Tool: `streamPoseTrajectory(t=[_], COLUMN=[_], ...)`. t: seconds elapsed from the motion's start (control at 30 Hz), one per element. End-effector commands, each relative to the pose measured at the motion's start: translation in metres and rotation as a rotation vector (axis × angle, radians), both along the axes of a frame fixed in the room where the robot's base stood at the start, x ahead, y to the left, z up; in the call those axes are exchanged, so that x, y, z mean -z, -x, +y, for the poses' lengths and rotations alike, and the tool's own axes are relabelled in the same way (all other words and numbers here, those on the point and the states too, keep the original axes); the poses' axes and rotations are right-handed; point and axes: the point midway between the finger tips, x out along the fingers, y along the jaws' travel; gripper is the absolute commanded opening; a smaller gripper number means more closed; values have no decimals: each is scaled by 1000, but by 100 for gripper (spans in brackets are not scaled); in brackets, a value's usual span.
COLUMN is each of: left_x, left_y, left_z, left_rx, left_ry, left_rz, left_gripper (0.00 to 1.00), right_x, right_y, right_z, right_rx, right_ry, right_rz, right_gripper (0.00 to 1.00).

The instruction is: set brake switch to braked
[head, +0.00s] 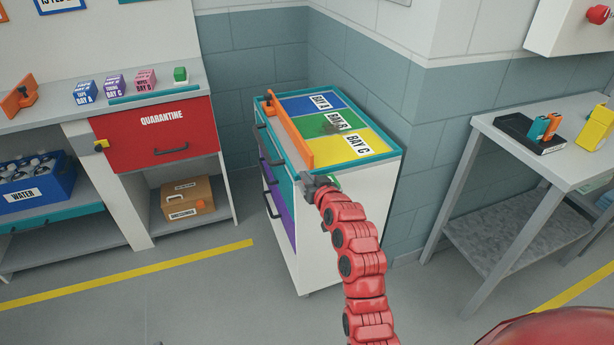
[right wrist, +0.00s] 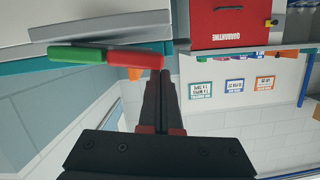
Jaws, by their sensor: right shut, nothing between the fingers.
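The brake switch (right wrist: 82,54) is a small bar, green on one half and red on the other, on the cart's edge in the right wrist view. In the head view only a bit of its green (head: 334,181) shows beside my gripper, at the cart's near top corner. My right gripper (head: 316,184) is at that corner, shut and empty. In the right wrist view its closed black fingers (right wrist: 160,82) end at the red half of the switch; I cannot tell whether they touch it. My left gripper is not in view.
The cart (head: 325,225) has blue, green and yellow bays on top and an orange bar (head: 288,130) along its left side. A shelf unit with a red quarantine drawer (head: 157,133) stands left. A grey table (head: 550,140) stands right. Floor in front is clear.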

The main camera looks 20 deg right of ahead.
Motion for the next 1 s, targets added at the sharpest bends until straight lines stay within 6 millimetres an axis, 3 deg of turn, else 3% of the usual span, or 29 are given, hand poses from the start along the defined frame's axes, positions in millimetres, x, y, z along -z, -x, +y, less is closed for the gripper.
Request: streamPoseTrajectory(t=[0.2, 0.4, 0.8, 1.0], left_x=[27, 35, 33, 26], left_y=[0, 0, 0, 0], left_z=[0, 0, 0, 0], left_rx=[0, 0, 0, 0], left_ry=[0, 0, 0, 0], left_rz=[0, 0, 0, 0], left_gripper=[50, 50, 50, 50], right_x=[19, 24, 21, -5], right_y=[0, 1, 0, -5], right_z=[13, 15, 14, 18], right_rx=[-6, -1, 0, -1], right_ry=[244, 418, 426, 427], right_rz=[-9, -14, -15, -19], right_gripper=[0, 0, 0, 0])
